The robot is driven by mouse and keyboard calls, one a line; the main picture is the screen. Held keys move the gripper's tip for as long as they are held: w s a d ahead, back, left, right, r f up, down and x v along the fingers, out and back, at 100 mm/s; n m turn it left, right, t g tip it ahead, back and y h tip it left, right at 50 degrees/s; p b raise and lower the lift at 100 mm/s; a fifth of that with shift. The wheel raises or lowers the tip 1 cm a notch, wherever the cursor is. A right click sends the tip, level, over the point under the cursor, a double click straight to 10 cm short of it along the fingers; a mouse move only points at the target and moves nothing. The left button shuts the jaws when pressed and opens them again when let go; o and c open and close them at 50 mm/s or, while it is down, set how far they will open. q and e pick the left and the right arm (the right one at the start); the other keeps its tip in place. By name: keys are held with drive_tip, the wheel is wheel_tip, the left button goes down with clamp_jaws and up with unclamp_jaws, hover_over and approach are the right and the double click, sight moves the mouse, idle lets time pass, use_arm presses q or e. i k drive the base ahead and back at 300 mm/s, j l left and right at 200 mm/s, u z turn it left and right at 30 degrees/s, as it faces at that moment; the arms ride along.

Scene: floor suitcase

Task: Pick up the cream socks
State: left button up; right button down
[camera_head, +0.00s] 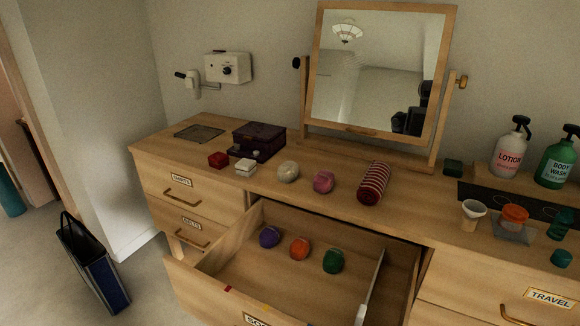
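The cream socks (288,171) are a rounded, off-white ball on the wooden dresser top, in front of the mirror and to the left of a pink sock ball (324,182). They are fully visible and nothing touches them from above. Neither of my grippers shows in the head view.
An open drawer (230,245) below holds purple (269,236), orange (299,248) and green (333,260) balls. The tilted mirror (380,70) rises behind.

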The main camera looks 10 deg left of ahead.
sight(288, 172)
drive_tip(key=i+j+z, duration=0.1)
drive_tip(key=j+z, duration=0.2)
drive_tip(key=j, duration=0.2)
drive_tip(key=j+z, duration=0.3)
drive_tip(key=j, duration=0.2)
drive_tip(key=j+z, duration=0.3)
drive_tip(key=j, duration=0.2)
drive_tip(key=k+j+z, duration=0.1)
drive_tip(key=j+z, duration=0.2)
drive_tip(key=j, duration=0.2)
drive_tip(key=k+j+z, duration=0.15)
drive_tip(key=j+z, duration=0.15)
drive_tip(key=j, duration=0.2)
drive_tip(key=k+j+z, duration=0.3)
drive_tip(key=j, duration=0.15)
drive_tip(key=j+z, duration=0.45)
drive_tip(key=j, duration=0.3)
drive_tip(key=j+z, duration=0.45)
drive_tip(key=j, duration=0.3)
